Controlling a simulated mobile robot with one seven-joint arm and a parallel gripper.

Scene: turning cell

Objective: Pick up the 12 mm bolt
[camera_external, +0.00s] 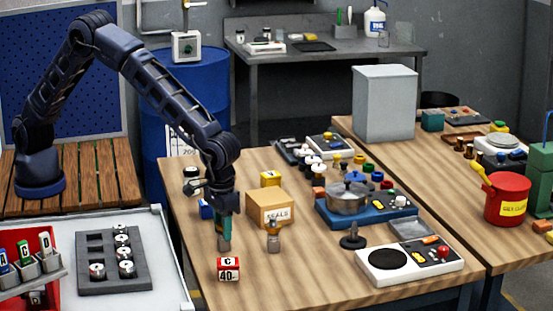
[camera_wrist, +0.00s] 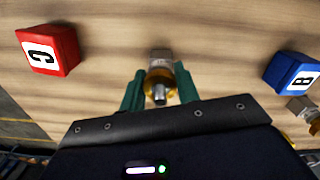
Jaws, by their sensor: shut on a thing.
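My gripper (camera_external: 224,232) points down over the front left part of the wooden table. Its green fingers (camera_wrist: 159,85) are shut on a bolt-like piece with a steel body, a brass-coloured collar and a steel tip (camera_wrist: 159,93). The lower end of this piece (camera_external: 224,244) shows below the fingers in the external view, at or close to the tabletop; I cannot tell whether it touches. No size mark is readable on it. A similar metal and brass piece (camera_external: 273,238) stands upright to the right, in front of the seals box.
A red block marked C (camera_external: 228,269) lies just in front of my gripper. A blue block (camera_external: 206,209) marked B (camera_wrist: 294,74) is behind it. The cardboard seals box (camera_external: 270,211) stands close on the right. A black knob-like part (camera_external: 352,240) is further right.

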